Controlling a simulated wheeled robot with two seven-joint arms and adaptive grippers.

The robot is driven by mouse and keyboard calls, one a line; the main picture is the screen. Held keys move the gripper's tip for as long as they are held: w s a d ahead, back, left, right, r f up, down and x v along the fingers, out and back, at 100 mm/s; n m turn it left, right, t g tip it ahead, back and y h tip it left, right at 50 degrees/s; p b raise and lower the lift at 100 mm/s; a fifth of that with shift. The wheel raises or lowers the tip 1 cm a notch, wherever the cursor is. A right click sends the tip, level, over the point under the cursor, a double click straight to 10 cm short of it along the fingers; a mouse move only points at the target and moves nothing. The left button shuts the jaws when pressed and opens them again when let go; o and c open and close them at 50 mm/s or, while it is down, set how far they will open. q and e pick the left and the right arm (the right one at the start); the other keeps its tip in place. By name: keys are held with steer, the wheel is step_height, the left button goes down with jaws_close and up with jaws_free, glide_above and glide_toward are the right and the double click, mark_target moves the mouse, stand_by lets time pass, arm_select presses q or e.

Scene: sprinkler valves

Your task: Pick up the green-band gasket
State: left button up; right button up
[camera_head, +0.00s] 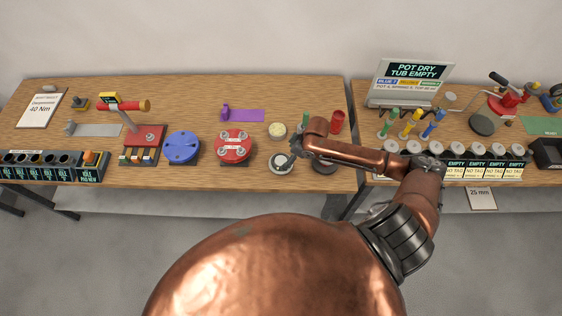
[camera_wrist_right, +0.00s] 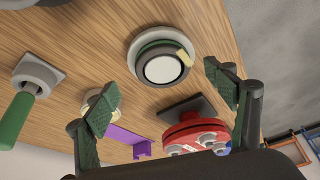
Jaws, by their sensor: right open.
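A round part with a green band, a dark rim, a white middle and a small yellow tag, which looks like the green-band gasket (camera_wrist_right: 162,68), sits in a pale grey round holder (camera_wrist_right: 134,49) on the wooden table. It also shows in the head view as a small pale disc (camera_head: 281,163), where its green band is hard to make out. My right gripper (camera_wrist_right: 163,96) is open and empty, its fingertips on either side of the part in the wrist view, apart from it. In the head view the right gripper (camera_head: 294,153) is just above and beside it. My left gripper is out of view.
A red flanged part (camera_head: 234,146) and a blue disc (camera_head: 181,147) stand to the left. A cream-topped round part (camera_head: 277,130) and a purple bracket (camera_head: 243,115) lie behind. A green upright handle (camera_wrist_right: 15,121) and red cup (camera_head: 337,122) are close by.

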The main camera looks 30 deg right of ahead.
mark_target(283, 161)
steer(key=p+x, duration=0.1)
steer(key=x, duration=0.4)
steer(key=shift+s, duration=0.1)
steer(key=shift+r, duration=0.1)
steer(key=shift+c, duration=0.6)
steer(key=c, duration=1.1)
